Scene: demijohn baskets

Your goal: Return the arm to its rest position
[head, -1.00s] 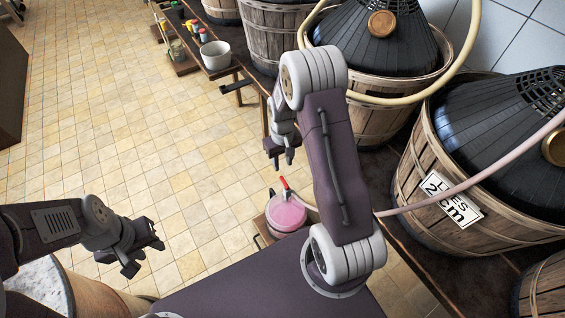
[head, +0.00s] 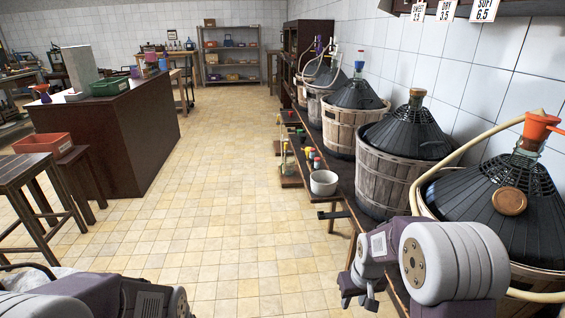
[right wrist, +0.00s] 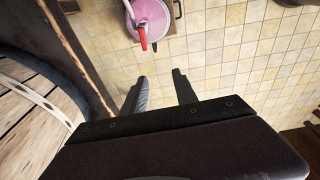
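My right gripper (head: 359,300) hangs at the bottom of the head view, right of centre, beside the bench with the baskets. In the right wrist view its two fingers (right wrist: 160,88) stand apart with only tiled floor between them, so it is open and empty. The upper part of my right arm (head: 450,262) is folded close to the camera, in front of the nearest basket. Part of my left arm (head: 110,296) shows at the bottom left. Its gripper is below the picture edge.
Demijohns in wooden baskets (head: 395,182) line the bench on the right. A pink vessel (right wrist: 153,14) with a red handle is beyond my right fingers. A dark counter (head: 150,135) and stool are left. The tiled aisle (head: 225,200) is clear.

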